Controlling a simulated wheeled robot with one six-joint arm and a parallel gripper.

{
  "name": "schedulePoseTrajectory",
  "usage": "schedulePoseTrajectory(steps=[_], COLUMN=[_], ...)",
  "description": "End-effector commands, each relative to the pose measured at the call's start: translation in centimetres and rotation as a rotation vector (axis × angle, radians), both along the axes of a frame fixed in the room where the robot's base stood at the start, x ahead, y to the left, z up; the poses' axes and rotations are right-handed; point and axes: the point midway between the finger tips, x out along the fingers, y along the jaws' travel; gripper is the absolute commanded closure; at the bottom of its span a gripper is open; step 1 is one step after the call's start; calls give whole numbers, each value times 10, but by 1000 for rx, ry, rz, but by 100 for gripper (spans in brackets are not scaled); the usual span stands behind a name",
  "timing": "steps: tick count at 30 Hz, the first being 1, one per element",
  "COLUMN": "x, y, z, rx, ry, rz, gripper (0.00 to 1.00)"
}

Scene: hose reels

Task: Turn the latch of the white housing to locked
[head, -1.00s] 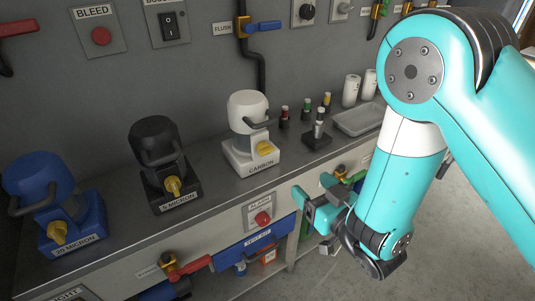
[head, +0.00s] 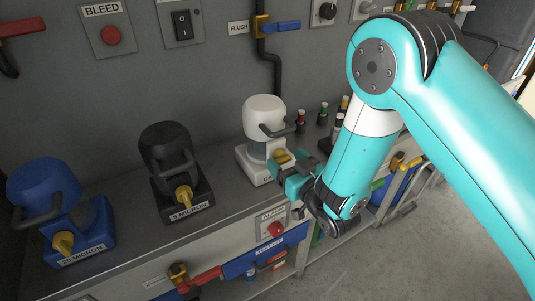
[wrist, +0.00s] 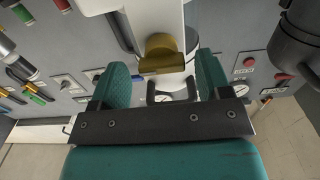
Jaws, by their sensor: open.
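My gripper (head: 290,172) is right in front of the latch and covers part of the housing's base and label. In the wrist view the yellow latch (wrist: 162,56) lies between the two open teal fingers, with space on both sides. The fingers do not touch it as far as I can see. The housing's white body (wrist: 160,15) shows behind the latch.
A black housing (head: 166,150) and a blue housing (head: 45,190), each with a yellow latch, stand to the left. Small coloured-cap bottles (head: 322,113) stand just right of the white housing. A red button (head: 276,229) sits on the bench front below my gripper.

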Motion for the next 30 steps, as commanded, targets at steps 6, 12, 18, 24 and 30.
schedulePoseTrajectory(steps=[6,12,18,24,30], x=[6,5,4,4,4], y=[2,7,8,8,7], z=[0,0,0,0,-2], rx=[-1,0,0,-1,-26], ry=[1,1,1,1,-17], rz=[-8,-1,1,0,-1], gripper=[29,29,64,78,78])
